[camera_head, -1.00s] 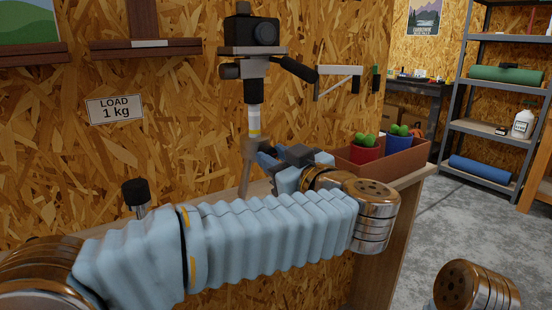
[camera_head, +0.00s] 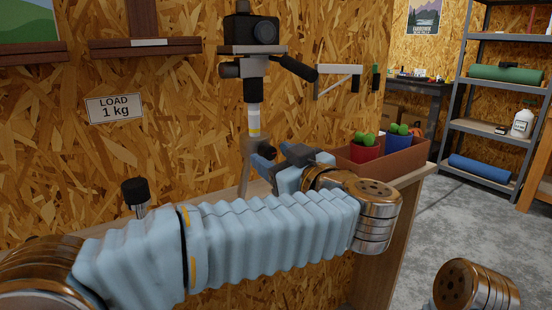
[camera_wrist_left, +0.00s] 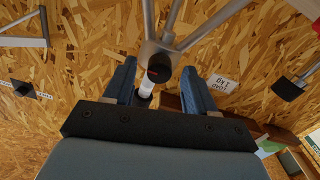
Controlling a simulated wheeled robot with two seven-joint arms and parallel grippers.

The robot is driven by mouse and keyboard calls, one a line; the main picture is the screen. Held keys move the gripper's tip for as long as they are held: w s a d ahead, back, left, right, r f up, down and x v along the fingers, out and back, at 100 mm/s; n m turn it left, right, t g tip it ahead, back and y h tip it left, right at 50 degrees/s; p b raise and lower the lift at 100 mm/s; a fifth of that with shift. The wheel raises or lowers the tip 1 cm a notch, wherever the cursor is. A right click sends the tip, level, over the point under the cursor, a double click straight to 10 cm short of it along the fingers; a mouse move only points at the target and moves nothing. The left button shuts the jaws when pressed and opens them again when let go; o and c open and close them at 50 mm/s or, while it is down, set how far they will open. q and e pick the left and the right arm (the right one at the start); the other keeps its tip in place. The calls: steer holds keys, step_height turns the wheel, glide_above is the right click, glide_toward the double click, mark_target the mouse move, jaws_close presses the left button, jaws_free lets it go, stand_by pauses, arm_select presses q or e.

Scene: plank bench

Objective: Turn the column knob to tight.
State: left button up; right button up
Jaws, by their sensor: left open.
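A camera tripod (camera_head: 253,118) stands on the bench, with a black camera (camera_head: 250,32) on its head and a pale column with a yellow band. The column knob (camera_wrist_left: 159,68) shows in the left wrist view as a dark round end with a red mark, in front of the tripod's grey leg hub. My left gripper (camera_head: 268,156) is at the tripod's hub, its fingers pointing at it. In the left wrist view the gripper (camera_wrist_left: 160,82) is open, one blue finger on each side of the knob, with gaps visible. In the head view the knob is hidden. My right gripper is out of view.
A brown planter box (camera_head: 400,166) with a red pot (camera_head: 365,154) and a blue pot (camera_head: 398,144) stands right of the gripper. A black-topped post (camera_head: 135,191) stands at the left. The wooden wall is close behind the tripod.

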arm_select(q)
steer(key=b+v, duration=0.1)
steer(key=v, duration=1.2)
steer(key=shift+s+d, duration=0.25)
